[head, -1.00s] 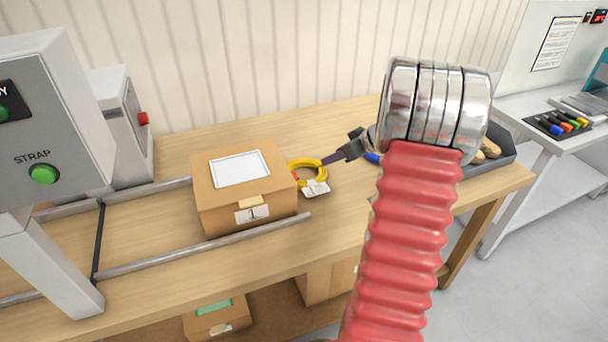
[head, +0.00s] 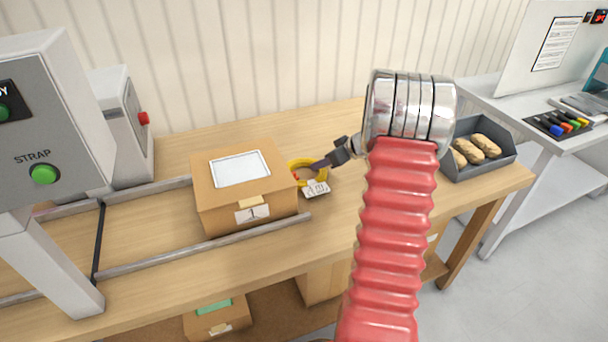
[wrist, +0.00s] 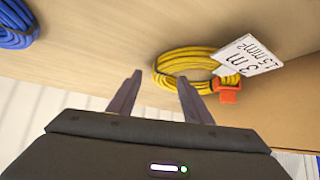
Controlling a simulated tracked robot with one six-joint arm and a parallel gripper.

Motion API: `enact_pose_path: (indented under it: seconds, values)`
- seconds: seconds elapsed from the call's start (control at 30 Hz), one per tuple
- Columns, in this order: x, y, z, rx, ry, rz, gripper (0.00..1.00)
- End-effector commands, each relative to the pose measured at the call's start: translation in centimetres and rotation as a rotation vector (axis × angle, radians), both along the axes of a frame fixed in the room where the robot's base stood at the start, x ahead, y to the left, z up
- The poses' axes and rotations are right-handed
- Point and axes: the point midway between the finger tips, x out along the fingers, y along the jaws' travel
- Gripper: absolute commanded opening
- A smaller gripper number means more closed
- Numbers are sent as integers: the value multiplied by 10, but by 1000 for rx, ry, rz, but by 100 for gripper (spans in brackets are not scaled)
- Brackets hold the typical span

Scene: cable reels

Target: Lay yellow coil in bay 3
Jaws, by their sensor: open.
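The yellow coil (head: 309,168) lies on the wooden table just right of a cardboard box marked 1, with a white tag by it. In the wrist view the yellow coil (wrist: 186,62) has an orange clip and a white tag (wrist: 248,54) reading "3 m 1.5 mm²". My gripper (head: 312,168) is at the coil in the head view. In the wrist view my gripper (wrist: 160,78) has its fingers apart, the right fingertip over or close to the coil's edge; I cannot tell whether it touches. No bay 3 can be made out.
The cardboard box (head: 215,210) stands close left of the coil, between metal rails (head: 205,247). A blue coil (wrist: 15,25) shows in the wrist view. A grey tray (head: 492,160) of tan bundles is at the right. A strapping machine (head: 45,120) stands at left.

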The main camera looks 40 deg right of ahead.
Motion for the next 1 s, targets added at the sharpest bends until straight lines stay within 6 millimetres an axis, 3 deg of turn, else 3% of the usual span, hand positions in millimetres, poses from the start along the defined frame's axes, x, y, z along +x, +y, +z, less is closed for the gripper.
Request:
enact_pose_path:
  seconds: [0.2,0.8,1.0]
  values:
    - [17,2,-18,1,0,0,45]
    - [18,1,-19,0,0,-1,45]
    - [18,1,-19,0,0,-1,31]
